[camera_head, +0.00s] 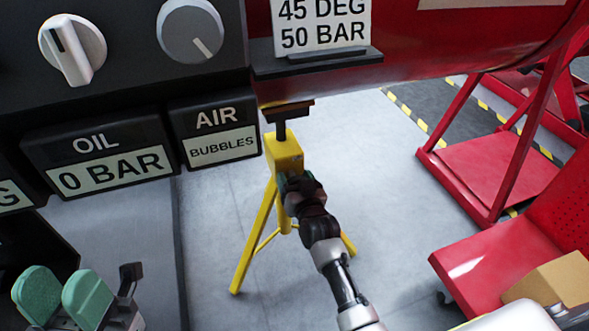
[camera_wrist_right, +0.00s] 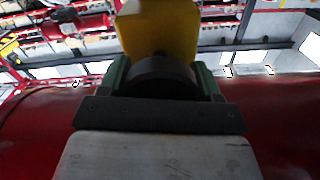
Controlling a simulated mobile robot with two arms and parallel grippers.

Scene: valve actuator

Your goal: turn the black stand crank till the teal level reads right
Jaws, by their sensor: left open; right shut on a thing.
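The yellow tripod stand (camera_head: 284,152) stands on the floor in the middle of the head view, its post topped by a brown pad under the red vessel. My right gripper (camera_head: 287,184) reaches up to the stand's head. In the right wrist view its green fingers sit either side of the black crank (camera_wrist_right: 163,70), shut on it, with the yellow stand head (camera_wrist_right: 160,28) just behind. In the head view my arm hides most of the crank. My left gripper (camera_head: 62,297) is open and empty at the lower left. I cannot make out the teal level.
A black panel with a white knob (camera_head: 73,48), a grey knob (camera_head: 190,30) and OIL 0 BAR (camera_head: 98,165) and AIR BUBBLES (camera_head: 218,138) signs is at the left. A 45 DEG 50 BAR sign (camera_head: 322,25) hangs above. Red carts (camera_head: 500,170) stand right; a cardboard box (camera_head: 555,282) lies there.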

